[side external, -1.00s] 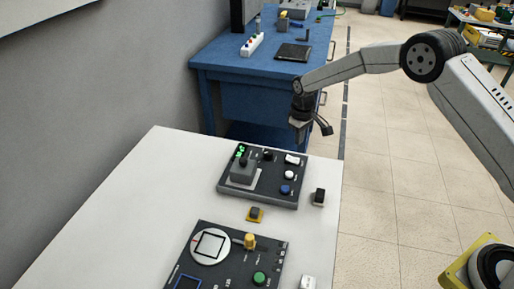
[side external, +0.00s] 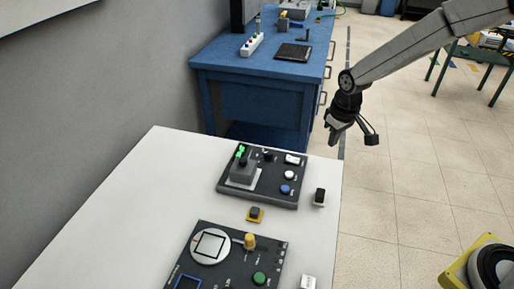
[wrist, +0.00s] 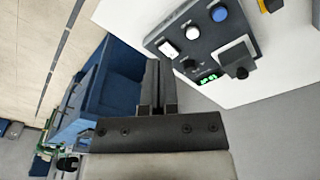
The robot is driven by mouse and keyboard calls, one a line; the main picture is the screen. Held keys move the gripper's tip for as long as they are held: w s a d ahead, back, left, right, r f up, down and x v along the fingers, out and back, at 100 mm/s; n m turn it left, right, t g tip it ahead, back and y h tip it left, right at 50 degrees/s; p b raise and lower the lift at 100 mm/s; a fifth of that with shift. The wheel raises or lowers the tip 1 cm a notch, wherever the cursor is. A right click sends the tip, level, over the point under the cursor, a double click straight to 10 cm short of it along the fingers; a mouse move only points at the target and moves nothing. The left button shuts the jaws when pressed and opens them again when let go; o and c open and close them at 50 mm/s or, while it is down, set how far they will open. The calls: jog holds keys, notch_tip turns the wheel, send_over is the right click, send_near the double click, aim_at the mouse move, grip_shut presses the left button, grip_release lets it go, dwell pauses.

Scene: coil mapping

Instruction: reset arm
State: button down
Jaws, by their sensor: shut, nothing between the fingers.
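My gripper (side external: 334,136) hangs in the air just past the right edge of the white table, beyond the far control panel. It is shut and holds nothing. In the wrist view its closed fingers (wrist: 154,85) point up the picture, beside the control panel (wrist: 190,40). In the side view the far control panel (side external: 290,200) lies on the table with a grey block (side external: 243,172), a green lit display, a white switch, and white and blue buttons.
The white table (side external: 130,190) also bears a near panel (side external: 225,272) with a round white dial, a small yellow-and-black piece (side external: 255,214) and a black-and-white piece (side external: 319,197). A blue workbench (side external: 225,85) stands behind. Open floor (side external: 400,200) lies right.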

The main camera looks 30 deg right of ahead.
jog(key=s+r+m+t, duration=0.1)
jog(key=s, duration=1.5)
jog(key=shift+s+d+r, duration=0.4)
